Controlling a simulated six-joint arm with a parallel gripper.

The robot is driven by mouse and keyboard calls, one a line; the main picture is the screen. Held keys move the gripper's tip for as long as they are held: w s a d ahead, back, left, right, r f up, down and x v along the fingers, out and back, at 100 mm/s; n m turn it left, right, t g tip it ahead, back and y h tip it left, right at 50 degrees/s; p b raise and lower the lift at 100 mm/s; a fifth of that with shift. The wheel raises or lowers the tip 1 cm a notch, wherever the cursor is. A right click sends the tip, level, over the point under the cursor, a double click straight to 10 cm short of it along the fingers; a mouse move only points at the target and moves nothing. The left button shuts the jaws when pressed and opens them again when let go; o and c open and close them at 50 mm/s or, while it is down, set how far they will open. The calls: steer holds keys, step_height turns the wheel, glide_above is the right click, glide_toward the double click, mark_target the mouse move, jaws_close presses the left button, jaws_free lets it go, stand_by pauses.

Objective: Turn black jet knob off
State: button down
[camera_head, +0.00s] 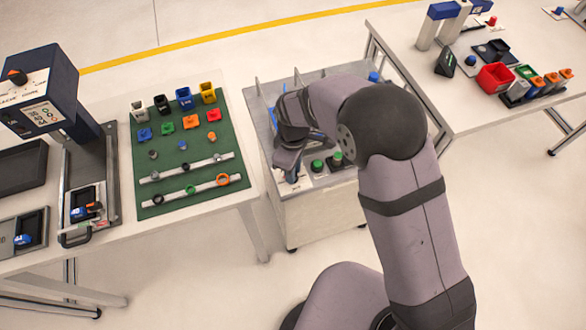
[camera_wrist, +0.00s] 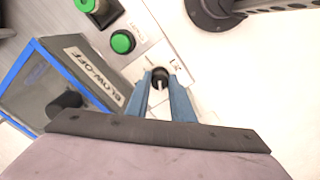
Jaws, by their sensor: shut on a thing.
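The black jet knob (camera_wrist: 160,73) is small and round and sits on a pale panel in the wrist view. My gripper (camera_wrist: 160,82) is shut on it, with one blue-grey finger on each side. In the head view my gripper (camera_head: 291,174) is down at the front left of the grey cart, and the knob is hidden there. I cannot read which way the knob is turned.
A green button (camera_wrist: 122,42) is close to the knob, with another behind it. A blue-edged clear box (camera_wrist: 60,85) labelled BLOW-OFF stands at left. In the head view, a table with a green mat (camera_head: 220,141) adjoins the cart (camera_head: 316,218) on the left.

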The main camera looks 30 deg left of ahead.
steer(key=c, duration=1.5)
jaws_free()
steer(key=shift+c, duration=0.2)
steer(key=shift+r, duration=0.1)
steer(key=shift+r+b, duration=0.9)
steer(key=shift+r, duration=2.7)
